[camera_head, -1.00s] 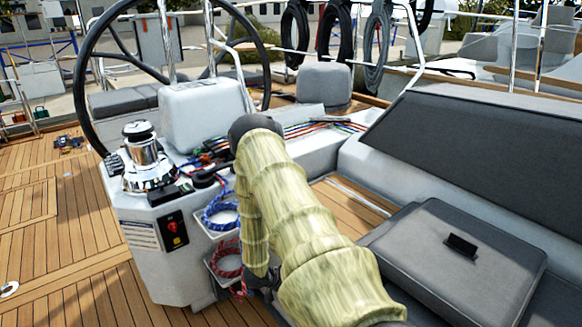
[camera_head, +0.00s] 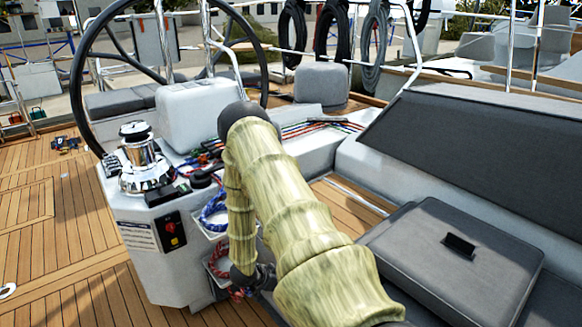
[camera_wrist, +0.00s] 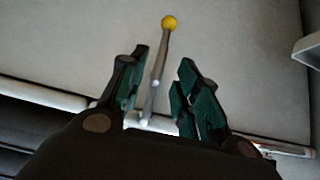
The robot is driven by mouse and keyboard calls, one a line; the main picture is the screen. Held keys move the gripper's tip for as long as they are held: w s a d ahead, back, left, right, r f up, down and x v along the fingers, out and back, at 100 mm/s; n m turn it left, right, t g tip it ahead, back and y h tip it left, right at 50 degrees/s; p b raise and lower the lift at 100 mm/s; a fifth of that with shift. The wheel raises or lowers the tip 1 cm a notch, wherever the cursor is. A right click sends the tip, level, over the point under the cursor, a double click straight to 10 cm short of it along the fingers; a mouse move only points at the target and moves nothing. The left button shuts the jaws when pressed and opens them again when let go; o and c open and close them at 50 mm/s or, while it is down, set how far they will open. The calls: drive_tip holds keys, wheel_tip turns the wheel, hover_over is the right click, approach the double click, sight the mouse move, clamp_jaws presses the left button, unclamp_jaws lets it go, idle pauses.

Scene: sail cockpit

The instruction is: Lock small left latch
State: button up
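A thin grey lever with a yellow ball tip (camera_wrist: 169,23), which seems to be the small left latch, shows in the wrist view. It stands out from a pale panel (camera_wrist: 245,55), its base near a white rail (camera_wrist: 150,123). My gripper (camera_wrist: 163,58) is open, with its dark green finger pads on either side of the lever in the picture. The ball lies beyond the fingertips in the picture. I see no clear contact, and I cannot tell the depth gap. In the head view my arm hides most of the gripper and the latch does not show.
A white console (camera_head: 160,250) with a chrome winch (camera_head: 140,160) and rope pockets (camera_head: 217,212) stands left of my arm. A grey cushioned seat (camera_head: 400,255) is on the right. A steering wheel (camera_head: 75,80) rises behind.

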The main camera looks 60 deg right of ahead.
drive_tip(key=v, duration=0.7)
idle(0.3)
